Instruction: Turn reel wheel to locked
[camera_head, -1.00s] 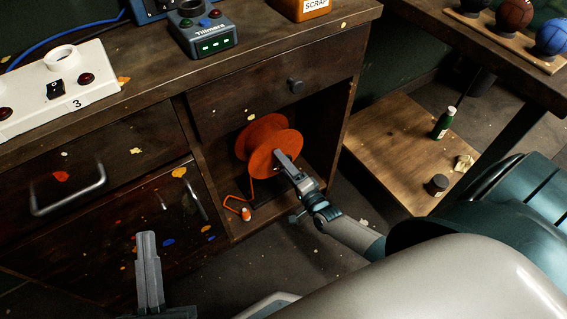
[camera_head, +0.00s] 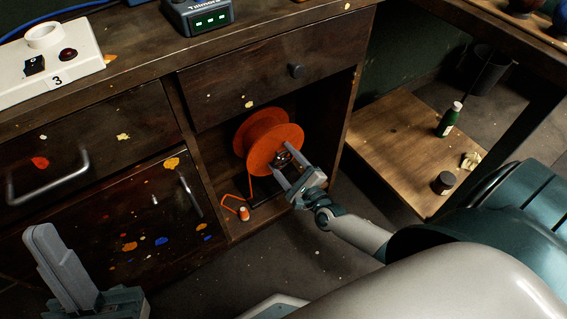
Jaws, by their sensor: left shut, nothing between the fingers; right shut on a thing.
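The orange reel wheel (camera_head: 262,140) stands in the open bay under the workbench drawer, its round face turned toward me. My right gripper (camera_head: 288,166) reaches it from the lower right. Its two fingers are spread around a small part at the reel's hub and are shut on it. The fingers hide much of the hub, and I see no lock marking. An orange cord runs down from the reel to an orange-and-white end (camera_head: 244,213) on the bay floor. My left gripper (camera_head: 42,238) is shut and empty at the lower left, away from the reel.
Drawers with metal handles (camera_head: 48,181) are at left. A white switch box (camera_head: 50,70) is on the bench. A green bottle (camera_head: 449,119) stands on a low board at right.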

